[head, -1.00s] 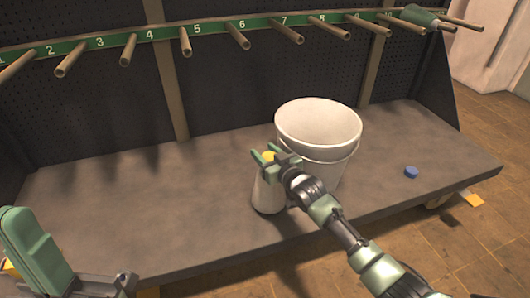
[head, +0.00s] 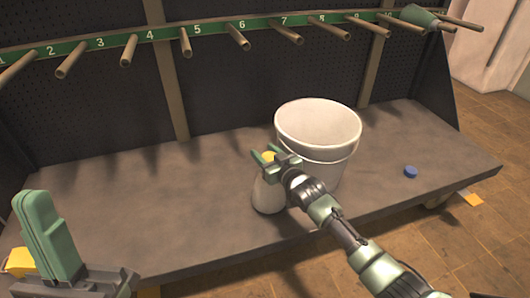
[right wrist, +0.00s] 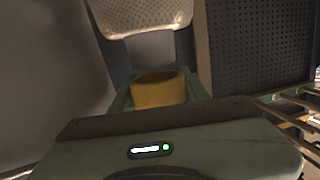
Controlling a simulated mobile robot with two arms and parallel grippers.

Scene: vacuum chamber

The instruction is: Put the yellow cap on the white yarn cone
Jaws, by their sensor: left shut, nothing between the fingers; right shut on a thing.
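The white yarn cone (head: 268,194) stands upright on the grey bench, just left of the white bucket. My right gripper (head: 268,157) is at the cone's top and is shut on the yellow cap (head: 269,156). The cap also shows between the green fingers in the right wrist view (right wrist: 158,90). In the head view the cap is right over the cone's tip; I cannot tell whether they touch, as the gripper hides part of the join. My left gripper (head: 50,238) is shut and empty at the lower left, in front of the bench.
A white bucket (head: 318,128) stands close behind and right of the cone. A small blue cap (head: 410,172) lies on the bench (head: 130,205) at the right. A numbered green rail with pegs (head: 215,27) runs above; a green cone (head: 420,17) hangs at its right end. The bench's left half is clear.

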